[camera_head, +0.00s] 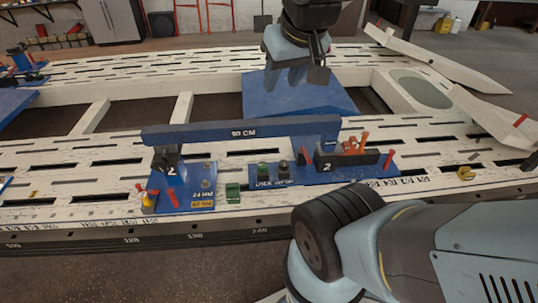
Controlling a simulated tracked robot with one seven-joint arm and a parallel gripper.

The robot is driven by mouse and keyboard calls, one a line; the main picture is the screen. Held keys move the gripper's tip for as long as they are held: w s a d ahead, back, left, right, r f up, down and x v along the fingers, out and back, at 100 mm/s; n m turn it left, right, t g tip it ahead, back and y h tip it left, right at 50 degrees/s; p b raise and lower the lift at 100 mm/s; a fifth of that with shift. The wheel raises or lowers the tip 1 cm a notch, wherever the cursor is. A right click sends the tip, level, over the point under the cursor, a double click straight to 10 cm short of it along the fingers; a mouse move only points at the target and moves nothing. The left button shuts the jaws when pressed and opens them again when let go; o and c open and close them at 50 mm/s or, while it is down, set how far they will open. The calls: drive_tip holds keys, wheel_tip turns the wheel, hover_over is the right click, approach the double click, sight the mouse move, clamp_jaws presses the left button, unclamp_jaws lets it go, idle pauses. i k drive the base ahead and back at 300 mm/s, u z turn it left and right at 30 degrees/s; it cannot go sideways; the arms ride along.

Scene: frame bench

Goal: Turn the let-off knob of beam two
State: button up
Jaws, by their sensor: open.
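A long blue beam (240,132) marked "90 CM" spans two blue stands on the pale slotted bench. The left stand (185,185) and the right stand (325,170) each carry a "2". A green knob (263,170) and a black knob (284,169) stand side by side on the right stand's base, behind small lettering too blurred to read surely. A small pale knob (205,183) is on the left stand. I cannot tell which knob is the let-off one. My gripper (297,74) is open and points down beyond the beam, above a blue plate, apart from the knobs.
The blue plate (300,96) lies across the bench's middle opening. Red and orange handles (357,145) rise at the right stand. A green block (233,193) and a yellow piece (466,172) are on the front rail. Pale ramps (440,60) stand at the right.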

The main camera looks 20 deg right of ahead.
sight(284, 165)
drive_tip(key=z, duration=0.05)
drive_tip(key=k, duration=1.1)
drive_tip(key=z, duration=0.6)
drive_tip(key=i, duration=1.5)
drive_tip(key=u, duration=0.05)
